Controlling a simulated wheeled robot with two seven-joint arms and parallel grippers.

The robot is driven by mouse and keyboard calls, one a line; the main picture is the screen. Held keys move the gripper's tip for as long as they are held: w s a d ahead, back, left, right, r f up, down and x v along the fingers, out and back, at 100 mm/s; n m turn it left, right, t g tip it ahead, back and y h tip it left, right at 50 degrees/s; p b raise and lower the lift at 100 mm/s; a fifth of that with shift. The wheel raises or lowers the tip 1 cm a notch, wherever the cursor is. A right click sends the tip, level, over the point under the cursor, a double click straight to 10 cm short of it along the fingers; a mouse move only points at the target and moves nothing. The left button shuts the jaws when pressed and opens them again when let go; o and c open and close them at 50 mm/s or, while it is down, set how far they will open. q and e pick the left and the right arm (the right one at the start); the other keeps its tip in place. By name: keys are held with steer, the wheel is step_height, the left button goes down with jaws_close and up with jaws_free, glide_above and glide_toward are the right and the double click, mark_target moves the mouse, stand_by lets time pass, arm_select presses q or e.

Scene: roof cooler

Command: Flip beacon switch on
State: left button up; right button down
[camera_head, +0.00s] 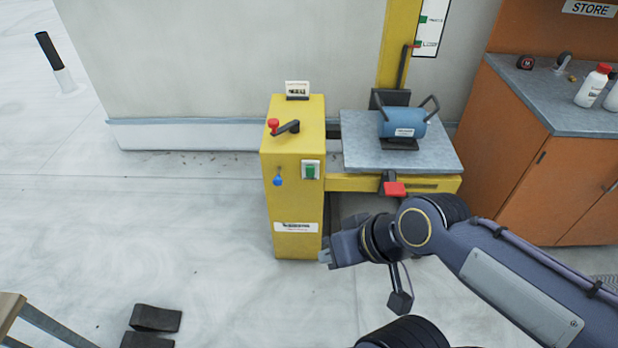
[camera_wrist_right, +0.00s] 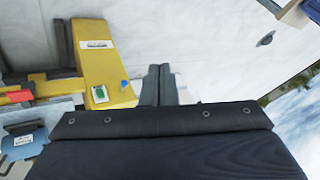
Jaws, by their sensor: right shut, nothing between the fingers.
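A yellow pedestal (camera_head: 290,190) stands left of a workbench. Its front carries a green switch (camera_head: 310,170) on a white plate and a blue knob (camera_head: 278,181). On its top are a black lever (camera_head: 287,128) and a red knob (camera_head: 272,124). No readable label tells which control is the beacon switch. My right gripper (camera_head: 325,257) is shut and empty, low beside the pedestal's lower right edge, below the green switch. In the right wrist view the closed fingers (camera_wrist_right: 160,75) point past the pedestal, right of the green switch (camera_wrist_right: 99,93) and blue knob (camera_wrist_right: 125,84). My left gripper is not in view.
A grey bench top (camera_head: 365,160) with a blue cylinder (camera_head: 400,124) adjoins the pedestal; a red pedal-like part (camera_head: 394,189) sticks out below it. An orange cabinet (camera_head: 520,150) stands right. Dark pieces (camera_head: 156,318) lie bottom left. The floor left of the pedestal is clear.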

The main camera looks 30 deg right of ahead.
mark_target(311, 170)
steer(key=w+d+f+m+t+h+b, duration=0.1)
steer(key=w+d+f+t+b, duration=0.1)
steer(key=w+f+b, duration=0.45)
steer(key=w+d+f+t+h+b, duration=0.2)
steer(key=w+d+f+t+b, duration=0.15)
steer(key=w, duration=0.65)
steer(key=w+d+f+m+t+h+b, duration=0.1)
steer(key=w+d+f+b, duration=0.1)
steer(key=w+f+b, duration=0.45)
steer(key=w+d+f+m+t+h+b, duration=0.1)
steer(key=w+d+f+t+h+b, duration=0.1)
steer(key=w+f+h+b, duration=0.3)
steer(key=w+d+f+m+t+h+b, duration=0.1)
steer(key=w+d+f+h+b, duration=0.3)
steer(key=f, duration=0.8)
steer(key=shift+w+d+f+m+t+h+b, duration=0.2)
steer(key=shift+w+d+m+t+h+b, duration=0.15)
steer(key=shift+d+t+h+b, duration=0.45)
steer(key=shift+a+g, duration=0.25)
steer(key=shift+w+d, duration=0.1)
steer(key=shift+w, duration=0.1)
steer(key=b+x, duration=0.2)
steer(key=x, duration=1.1)
steer(key=shift+w+d, duration=0.1)
steer(key=shift+w, duration=0.3)
